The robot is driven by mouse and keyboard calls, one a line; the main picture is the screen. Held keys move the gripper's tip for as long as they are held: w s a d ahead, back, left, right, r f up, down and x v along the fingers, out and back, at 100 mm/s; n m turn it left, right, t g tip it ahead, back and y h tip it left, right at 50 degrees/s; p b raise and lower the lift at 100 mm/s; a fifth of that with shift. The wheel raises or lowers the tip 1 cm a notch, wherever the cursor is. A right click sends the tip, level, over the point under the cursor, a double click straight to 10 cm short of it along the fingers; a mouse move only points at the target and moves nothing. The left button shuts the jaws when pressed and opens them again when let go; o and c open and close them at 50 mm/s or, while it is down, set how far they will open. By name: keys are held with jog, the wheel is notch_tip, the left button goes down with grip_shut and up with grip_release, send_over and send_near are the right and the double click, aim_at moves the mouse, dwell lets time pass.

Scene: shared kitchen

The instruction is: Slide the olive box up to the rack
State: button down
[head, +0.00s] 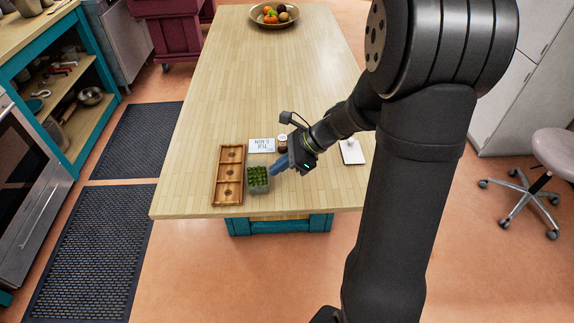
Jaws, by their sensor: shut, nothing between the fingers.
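The olive box (258,185) is a small clear box filled with green olives, standing near the table's front edge. The rack (240,152) is a long wooden frame with three compartments, just left of the box, its long side running front to back. The box's left side is very close to the rack's right side; I cannot tell whether they touch. My gripper (275,170) is shut with nothing in it. Its blue fingers are low at the right side of the box, touching it or nearly so. The hand hides some table to the right.
A white card (262,145) with writing and a small dark jar (282,143) stand behind the box. A white pad (351,152) lies to the right beyond my arm. A fruit bowl (274,22) is at the far end. The table's middle is clear.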

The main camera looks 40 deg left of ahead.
jog(key=shift+w+d, duration=1.45)
jog(key=v, duration=1)
jog(key=shift+s+a, duration=0.1)
jog(key=x, duration=1)
jog(key=s+a, duration=0.2)
jog(key=shift+s+a, duration=0.35)
jog(key=shift+s, duration=0.05)
jog(key=shift+w+d, duration=0.2)
jog(key=shift+w, duration=0.05)
